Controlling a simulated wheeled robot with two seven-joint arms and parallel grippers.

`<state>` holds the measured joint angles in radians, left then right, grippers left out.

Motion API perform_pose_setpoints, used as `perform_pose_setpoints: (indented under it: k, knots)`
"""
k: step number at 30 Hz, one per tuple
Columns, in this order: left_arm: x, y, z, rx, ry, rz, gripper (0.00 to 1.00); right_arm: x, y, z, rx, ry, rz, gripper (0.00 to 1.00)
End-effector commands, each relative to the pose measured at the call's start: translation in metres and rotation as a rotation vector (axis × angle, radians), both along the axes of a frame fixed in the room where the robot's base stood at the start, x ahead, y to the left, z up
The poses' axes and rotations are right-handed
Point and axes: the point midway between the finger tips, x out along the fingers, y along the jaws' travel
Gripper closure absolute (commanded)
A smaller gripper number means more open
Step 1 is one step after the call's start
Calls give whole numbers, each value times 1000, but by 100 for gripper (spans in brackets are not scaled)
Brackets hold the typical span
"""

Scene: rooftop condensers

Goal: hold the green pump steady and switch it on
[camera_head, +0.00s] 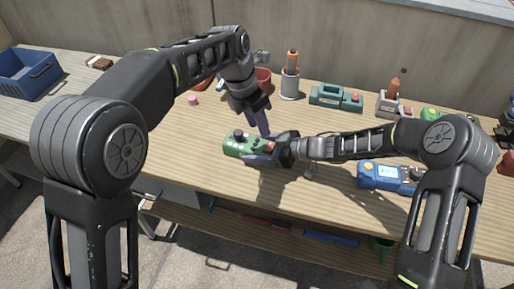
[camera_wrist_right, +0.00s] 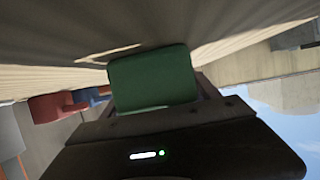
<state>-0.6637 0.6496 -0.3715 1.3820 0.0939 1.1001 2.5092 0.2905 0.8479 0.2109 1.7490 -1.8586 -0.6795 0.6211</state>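The green pump (camera_head: 236,143) lies on the wooden bench near its front edge, with a red part at its right end. My right gripper (camera_head: 259,157) reaches it from the right, with a purple finger along its near side, and appears closed on its right end. In the right wrist view the pump's green body (camera_wrist_right: 152,78) fills the space in front of the gripper. My left gripper (camera_head: 264,128) points down just above and behind the pump. Its purple fingertips look together and empty; whether they touch the pump cannot be told.
A blue crate (camera_head: 28,75) stands at the far left. A grey cup with an orange-handled tool (camera_head: 290,84), a teal device (camera_head: 335,97) and other devices line the back. A blue device (camera_head: 386,177) lies to the right, by my right arm. The bench left of the pump is mostly clear.

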Motion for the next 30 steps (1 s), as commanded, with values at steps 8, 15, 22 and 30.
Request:
perform_pose_setpoints:
  k: [8,15,22,30]
  knots:
    - [0,0,0,0,0,0,64,0,0,0,0,0,0,54]
    - [0,0,0,0,0,0,64,0,0,0,0,0,0,74]
    - [0,0,0,0,0,0,64,0,0,0,0,0,0,93]
    - [0,-1,0,0,0,-1,69,0,0,0,0,0,0,100]
